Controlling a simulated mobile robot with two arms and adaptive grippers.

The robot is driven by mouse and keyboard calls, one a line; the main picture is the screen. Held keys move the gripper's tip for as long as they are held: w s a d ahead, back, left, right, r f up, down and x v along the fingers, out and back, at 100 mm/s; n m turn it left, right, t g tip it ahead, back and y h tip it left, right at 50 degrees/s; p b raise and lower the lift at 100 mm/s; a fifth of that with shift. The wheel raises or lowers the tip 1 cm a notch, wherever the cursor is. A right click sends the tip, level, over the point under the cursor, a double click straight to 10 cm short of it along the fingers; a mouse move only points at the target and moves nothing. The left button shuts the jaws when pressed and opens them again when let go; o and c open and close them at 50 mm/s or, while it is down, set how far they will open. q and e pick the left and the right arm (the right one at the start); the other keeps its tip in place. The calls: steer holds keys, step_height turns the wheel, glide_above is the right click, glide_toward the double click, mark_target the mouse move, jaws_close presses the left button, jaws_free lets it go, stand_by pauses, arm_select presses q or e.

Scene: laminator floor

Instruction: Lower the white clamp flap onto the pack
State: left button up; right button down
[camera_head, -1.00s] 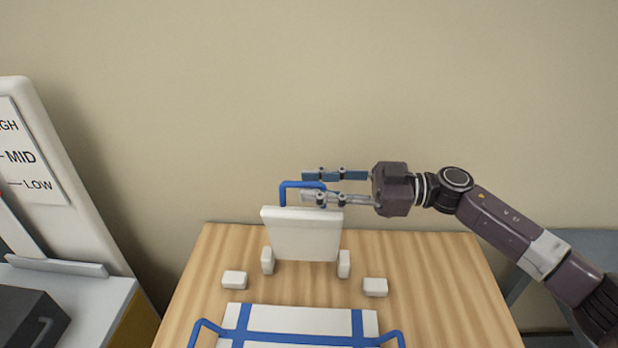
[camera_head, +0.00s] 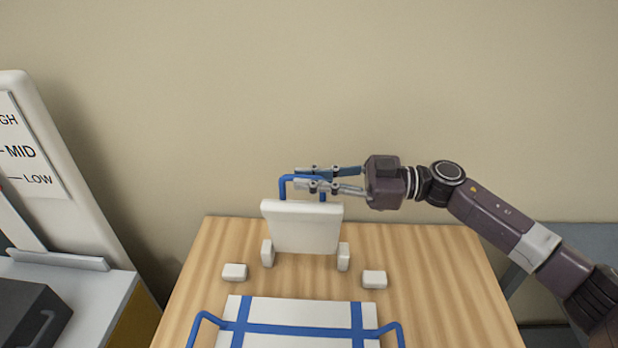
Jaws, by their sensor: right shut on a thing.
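The white clamp flap (camera_head: 302,228) stands raised at the back of the wooden table, between two small white posts. A blue handle (camera_head: 284,188) rises from its top edge. My right gripper (camera_head: 303,179) reaches in from the right and is shut on the blue handle, with one finger in front of the bar and one behind it. The white pack (camera_head: 297,312) with blue straps lies flat on the table in front of the flap, cut off by the lower edge. My left gripper is not in view.
Two small white blocks (camera_head: 234,272) and (camera_head: 374,280) sit on the wooden table (camera_head: 440,270) at either side between flap and pack. Blue side handles (camera_head: 205,318) stand up at the pack. A white machine with a level scale (camera_head: 22,150) stands at the left. A plain wall is behind.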

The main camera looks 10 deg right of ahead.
mark_target(307, 214)
steer(key=s+n, duration=0.1)
steer(key=s, duration=0.1)
steer(key=s+a+f+n, duration=0.1)
steer(key=s, duration=0.1)
steer(key=s+f+n, duration=0.1)
steer(key=s, duration=0.2)
steer(key=shift+a+f, duration=0.15)
steer(key=s+a+f+n+b, duration=0.1)
steer(key=s+f+n+b, duration=0.3)
steer(key=s, duration=0.4)
steer(key=shift+s+a+f, duration=0.25)
steer(key=shift+a+f, duration=0.1)
steer(key=shift+f, duration=0.55)
steer(key=c, duration=2)
jaws_free()
steer(key=shift+d, duration=0.1)
